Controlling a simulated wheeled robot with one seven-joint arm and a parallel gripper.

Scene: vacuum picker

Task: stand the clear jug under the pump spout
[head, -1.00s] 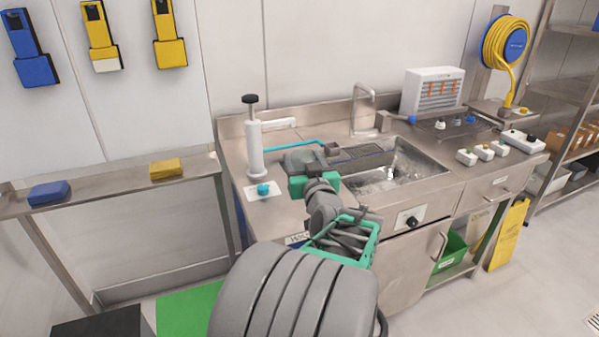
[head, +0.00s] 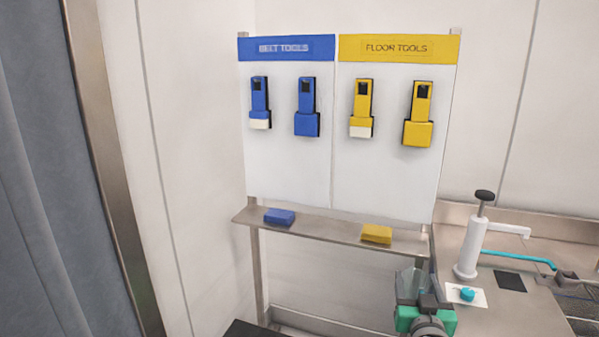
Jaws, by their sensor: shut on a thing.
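The white pump (head: 468,252) with a black knob stands on the steel counter at the right. Its white spout (head: 508,230) points right, above a dark square (head: 510,281) on the counter. My gripper (head: 427,300) is at the bottom, left of the pump, by the counter's left end. It is shut on a see-through, greyish thing that looks like the clear jug (head: 408,283). The jug looks roughly upright and is apart from the spout. Its lower part and the fingertips are partly hidden by my wrist.
A turquoise knob (head: 467,294) sits on a white card before the pump. A turquoise hose (head: 520,257) runs behind the dark square. A narrow shelf (head: 330,223) holds a blue block (head: 280,216) and a yellow block (head: 376,234), below a tool board (head: 290,170).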

